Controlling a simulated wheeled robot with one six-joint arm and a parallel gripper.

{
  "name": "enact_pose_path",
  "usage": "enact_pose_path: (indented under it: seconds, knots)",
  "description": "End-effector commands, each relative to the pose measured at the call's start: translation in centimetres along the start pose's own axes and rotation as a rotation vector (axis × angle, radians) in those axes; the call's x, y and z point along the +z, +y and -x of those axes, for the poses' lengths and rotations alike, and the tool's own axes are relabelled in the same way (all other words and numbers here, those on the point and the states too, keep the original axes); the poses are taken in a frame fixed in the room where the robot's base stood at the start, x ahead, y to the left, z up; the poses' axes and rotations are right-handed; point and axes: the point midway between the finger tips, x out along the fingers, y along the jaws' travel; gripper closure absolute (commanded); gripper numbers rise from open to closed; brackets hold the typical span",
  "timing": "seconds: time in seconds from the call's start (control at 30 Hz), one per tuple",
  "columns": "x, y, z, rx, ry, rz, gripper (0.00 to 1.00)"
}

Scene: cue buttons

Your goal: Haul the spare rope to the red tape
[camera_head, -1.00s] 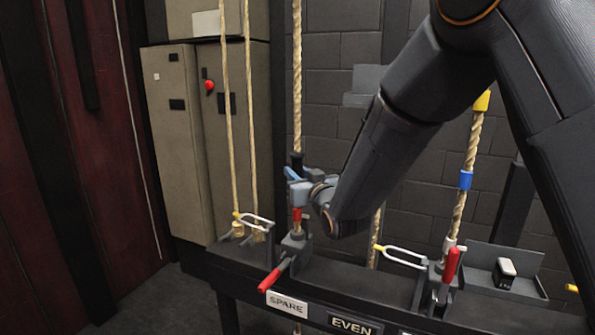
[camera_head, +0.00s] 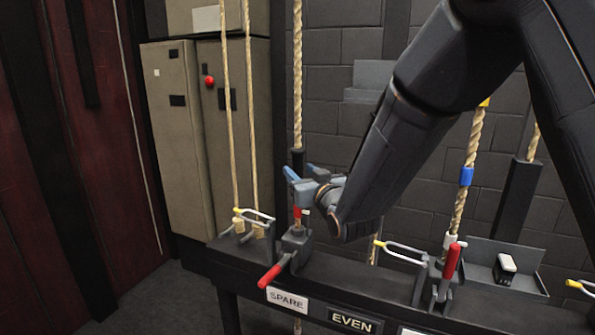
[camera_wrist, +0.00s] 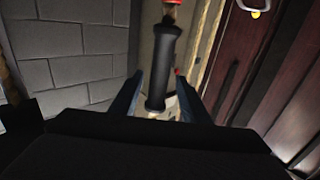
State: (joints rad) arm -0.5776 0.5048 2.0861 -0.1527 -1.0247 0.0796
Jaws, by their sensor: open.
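The spare rope (camera_head: 297,75) hangs vertically above the lock block marked SPARE (camera_head: 287,300). A black sleeve (camera_head: 297,162) is on the rope, and it also shows in the wrist view (camera_wrist: 163,65). The red tape (camera_head: 297,212) is on the rope low down, just above the lock; its red lever (camera_head: 272,275) points down and forward. My gripper (camera_head: 297,182) is open at the sleeve's lower part. In the wrist view the sleeve shows between the two blue fingers (camera_wrist: 157,95), with visible gaps; I cannot tell whether it lies fully between them.
Two ropes (camera_head: 240,120) with a yellow-tipped fork (camera_head: 253,214) stand left of the spare rope. To the right are the EVEN plate (camera_head: 353,320), another fork (camera_head: 400,252) and a rope with blue tape (camera_head: 465,176) and a red lever (camera_head: 452,262). Cabinets (camera_head: 195,140) stand behind.

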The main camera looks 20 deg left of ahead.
Motion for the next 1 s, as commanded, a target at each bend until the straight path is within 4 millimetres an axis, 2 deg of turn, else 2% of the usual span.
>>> enact_pose_path:
  seconds: [0.2, 0.33, 1.0]
  knots:
    - [0.0, 0.0, 3.5, 0.0, -0.001, 0.0, 0.58]
    - [0.0, 0.0, 4.7, 0.0, 0.0, 0.0, 0.58]
    - [0.0, -0.1, 5.1, 0.0, -0.001, 0.0, 0.58]
